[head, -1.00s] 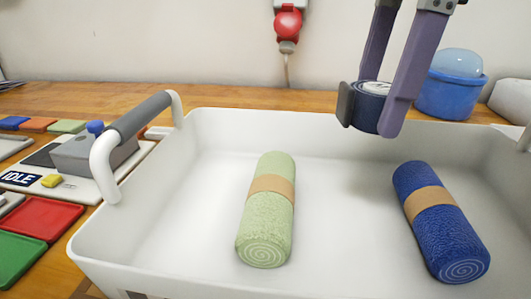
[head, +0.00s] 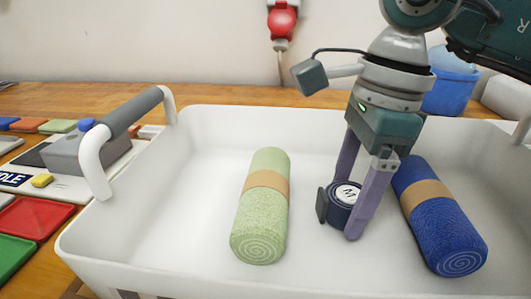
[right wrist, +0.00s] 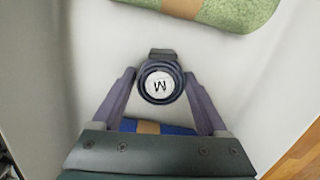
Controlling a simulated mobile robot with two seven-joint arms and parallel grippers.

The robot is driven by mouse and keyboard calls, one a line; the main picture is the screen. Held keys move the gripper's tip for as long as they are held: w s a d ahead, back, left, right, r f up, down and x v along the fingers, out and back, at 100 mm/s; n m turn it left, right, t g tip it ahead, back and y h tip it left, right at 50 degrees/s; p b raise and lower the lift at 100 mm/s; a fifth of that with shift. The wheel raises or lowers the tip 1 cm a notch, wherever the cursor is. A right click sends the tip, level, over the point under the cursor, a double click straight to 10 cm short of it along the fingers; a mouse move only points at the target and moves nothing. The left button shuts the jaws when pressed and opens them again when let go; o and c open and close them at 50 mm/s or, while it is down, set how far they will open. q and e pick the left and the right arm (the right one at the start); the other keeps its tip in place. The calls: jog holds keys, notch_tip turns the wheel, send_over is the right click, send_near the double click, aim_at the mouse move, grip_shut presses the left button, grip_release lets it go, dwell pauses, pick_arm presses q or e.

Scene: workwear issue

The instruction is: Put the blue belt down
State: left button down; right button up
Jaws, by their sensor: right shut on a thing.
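The blue belt (head: 342,205) is a dark blue coil with a white round label marked M and a dark buckle plate at its left side. My right gripper (head: 345,207) is shut on it, with its fingers pointing down inside the white tub (head: 190,215). The coil also shows between the fingertips in the right wrist view (right wrist: 161,83). The coil is low, close to the tub floor; I cannot tell whether it touches. It lies between the green towel roll (head: 262,208) and the blue towel roll (head: 440,222). My left gripper is not in view.
The tub has a grey-gripped handle (head: 130,117) at the left. Red and green trays (head: 32,218) and a grey device (head: 90,152) stand left of it. A blue domed container (head: 450,92) stands behind the tub. The tub floor left of the green roll is clear.

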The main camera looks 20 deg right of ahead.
jog(key=shift+f, duration=0.1)
jog(key=shift+f+b, duration=0.15)
jog(key=shift+b, duration=0.15)
jog(key=o, duration=1.4)
notch_tip(320, 180, up, 12)
jog(key=d+p, duration=0.1)
jog(key=shift+s+d+r, duration=0.2)
jog(key=shift+s+r, duration=0.05)
jog(key=shift+s, duration=0.05)
